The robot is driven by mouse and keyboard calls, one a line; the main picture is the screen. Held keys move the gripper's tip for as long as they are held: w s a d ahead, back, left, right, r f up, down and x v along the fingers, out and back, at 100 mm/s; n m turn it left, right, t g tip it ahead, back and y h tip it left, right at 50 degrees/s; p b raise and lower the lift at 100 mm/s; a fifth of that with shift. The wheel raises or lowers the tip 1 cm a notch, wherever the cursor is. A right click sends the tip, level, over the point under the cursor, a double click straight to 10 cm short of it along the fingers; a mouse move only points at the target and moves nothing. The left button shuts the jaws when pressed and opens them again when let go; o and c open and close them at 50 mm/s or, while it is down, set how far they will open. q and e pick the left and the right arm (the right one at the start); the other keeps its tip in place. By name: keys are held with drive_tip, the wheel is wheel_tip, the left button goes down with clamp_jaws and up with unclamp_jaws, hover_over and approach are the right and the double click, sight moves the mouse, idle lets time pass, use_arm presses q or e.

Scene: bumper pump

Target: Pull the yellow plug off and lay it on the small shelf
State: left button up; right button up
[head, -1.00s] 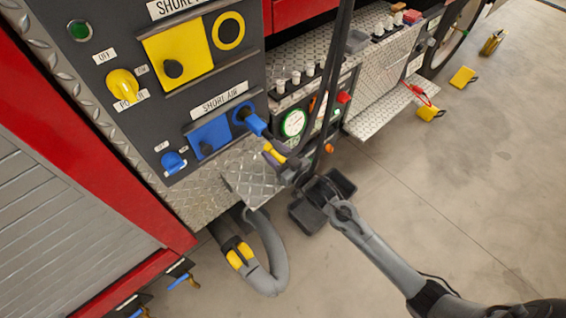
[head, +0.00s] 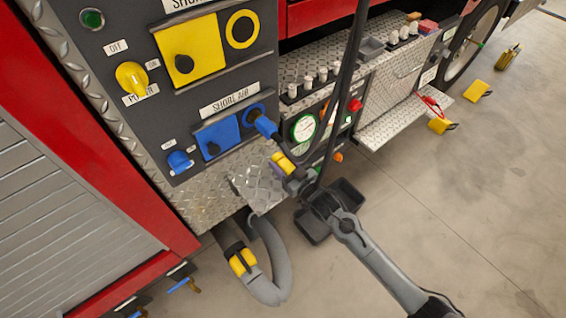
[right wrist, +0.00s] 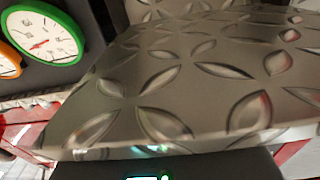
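The yellow plug (head: 283,162) is off the shore power socket (head: 242,29) and hangs low over the right part of the small diamond-plate shelf (head: 258,188). My right gripper (head: 296,178) is at the plug's lower right end and seems shut on it; its fingertips are small and partly hidden. I cannot tell whether the plug touches the shelf. In the right wrist view, diamond plate (right wrist: 190,85) fills most of the picture and hides the fingers and plug. My left gripper is not in view.
A grey hose (head: 277,262) loops below the shelf. A gauge (head: 304,127) is to the right, and open floor (head: 440,200) lies beyond.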

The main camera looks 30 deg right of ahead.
drive_tip(key=o, duration=0.4)
